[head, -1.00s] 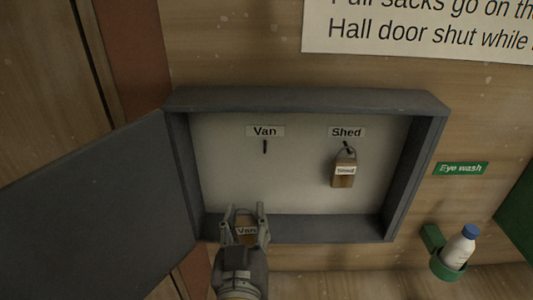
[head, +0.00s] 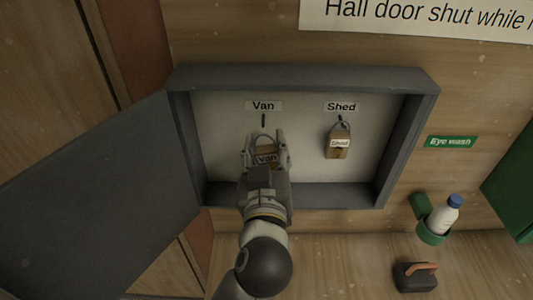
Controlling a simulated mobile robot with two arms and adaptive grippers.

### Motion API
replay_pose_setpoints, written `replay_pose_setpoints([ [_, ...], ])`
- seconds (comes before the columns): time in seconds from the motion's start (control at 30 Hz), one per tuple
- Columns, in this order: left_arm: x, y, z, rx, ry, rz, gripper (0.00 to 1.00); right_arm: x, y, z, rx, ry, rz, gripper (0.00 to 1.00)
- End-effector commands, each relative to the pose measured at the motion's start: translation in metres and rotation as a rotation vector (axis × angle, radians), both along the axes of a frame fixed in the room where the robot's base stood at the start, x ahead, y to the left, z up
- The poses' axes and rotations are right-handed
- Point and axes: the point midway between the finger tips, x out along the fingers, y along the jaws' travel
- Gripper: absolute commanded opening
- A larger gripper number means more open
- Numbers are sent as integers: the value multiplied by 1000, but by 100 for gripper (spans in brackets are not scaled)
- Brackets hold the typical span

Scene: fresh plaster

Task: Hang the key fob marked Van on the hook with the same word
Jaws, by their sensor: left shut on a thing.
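My left gripper (head: 265,150) is shut on the wooden key fob marked Van (head: 266,158), inside the open key cabinet (head: 305,78). The fob's wire ring shows at its top, just below the hook under the Van label (head: 263,106). The Van hook (head: 263,121) is a short dark peg with nothing on it; I see a small gap between it and the ring. The fob marked Shed (head: 338,149) hangs on the hook under the Shed label (head: 341,107). The gripper hides the fob's lower part. My right gripper is not in view.
The cabinet's grey door (head: 100,190) stands open to the left. A white eye wash bottle (head: 444,214) sits in a green holder at the right, below a green sign (head: 451,142). A dark block with an orange handle (head: 416,276) is at lower right.

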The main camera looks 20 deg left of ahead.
Motion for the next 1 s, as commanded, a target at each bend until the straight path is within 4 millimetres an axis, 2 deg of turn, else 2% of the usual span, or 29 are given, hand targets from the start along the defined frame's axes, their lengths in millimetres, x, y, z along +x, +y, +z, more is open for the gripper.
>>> replay_pose_setpoints([
  [0.4,25,7,-2,1,-1,0,16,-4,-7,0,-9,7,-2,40],
  [1.0,56,16,-8,1,-1,0,16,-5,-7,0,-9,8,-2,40],
])
